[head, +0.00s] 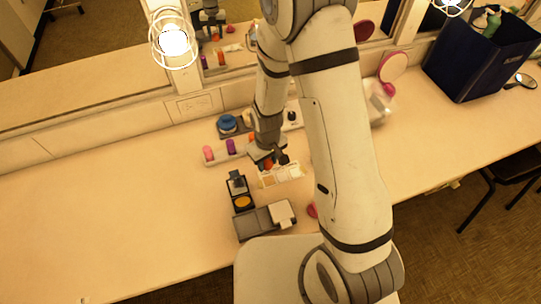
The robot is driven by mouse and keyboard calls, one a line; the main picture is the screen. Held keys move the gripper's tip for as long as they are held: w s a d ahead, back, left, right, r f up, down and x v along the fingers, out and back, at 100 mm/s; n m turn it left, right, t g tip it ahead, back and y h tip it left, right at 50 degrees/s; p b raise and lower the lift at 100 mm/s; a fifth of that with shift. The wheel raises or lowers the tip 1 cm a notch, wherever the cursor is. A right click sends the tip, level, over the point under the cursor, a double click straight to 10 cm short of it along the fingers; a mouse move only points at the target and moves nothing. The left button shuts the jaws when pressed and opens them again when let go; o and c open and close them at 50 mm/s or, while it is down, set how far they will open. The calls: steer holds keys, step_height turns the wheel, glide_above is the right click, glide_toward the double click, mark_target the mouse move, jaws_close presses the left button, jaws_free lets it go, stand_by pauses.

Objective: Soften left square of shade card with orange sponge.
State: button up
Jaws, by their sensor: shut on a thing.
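The shade card (291,172) lies on the counter as a small pale strip of squares. Its left square (268,181) looks tan and the others lighter. My gripper (268,160) points down just behind the card's left end. It is shut on a small orange-red piece (268,164), which appears to be the orange sponge. The fingers partly hide it, and I cannot tell whether it touches the left square.
A pale rack (219,156) with pink, purple and orange pieces stands behind left. A black compact with yellow (243,202) and a grey tray (252,224) are in front. A blue bin (470,63) stands right. The counter's left is clear.

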mark_target(268, 178)
steer(key=shift+f+b, duration=1.75)
steer(key=shift+f, duration=1.1)
steer(key=shift+f+b, duration=0.6)
steer(key=shift+s+d, duration=0.1)
